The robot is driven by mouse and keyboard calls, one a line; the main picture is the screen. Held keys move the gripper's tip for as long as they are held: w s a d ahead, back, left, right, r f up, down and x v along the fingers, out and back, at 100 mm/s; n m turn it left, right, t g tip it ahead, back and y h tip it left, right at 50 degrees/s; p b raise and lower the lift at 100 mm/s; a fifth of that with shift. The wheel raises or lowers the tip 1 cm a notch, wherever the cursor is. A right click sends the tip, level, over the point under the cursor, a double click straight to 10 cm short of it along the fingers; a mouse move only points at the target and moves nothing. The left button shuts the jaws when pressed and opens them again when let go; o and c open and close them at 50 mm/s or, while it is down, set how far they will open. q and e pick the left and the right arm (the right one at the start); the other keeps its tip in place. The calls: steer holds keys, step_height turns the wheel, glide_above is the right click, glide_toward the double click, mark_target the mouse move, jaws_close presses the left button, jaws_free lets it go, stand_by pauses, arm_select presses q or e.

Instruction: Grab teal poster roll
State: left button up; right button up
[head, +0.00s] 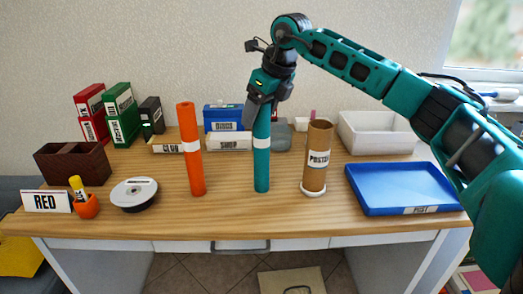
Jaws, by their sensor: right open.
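The teal poster roll (262,165) stands upright on the wooden desk, with a white band around its upper part. My right gripper (258,112) points down at the top of the roll, with its fingers beside or around the roll's upper end. It is open; whether a finger touches the roll cannot be told. The far side of the roll's top is hidden by the gripper. My left gripper is not in view.
An orange roll (196,165) stands to the left and a brown labelled tube (316,178) to the right. A blue tray (360,200) lies at the right. Boxes, including a white bin (385,145), line the back. Desk front between the rolls is clear.

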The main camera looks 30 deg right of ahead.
steer(key=shift+w+f, duration=0.15)
steer(key=shift+f, duration=0.2)
jaws_close()
stand_by(0.5)
steer(key=shift+r, duration=0.1)
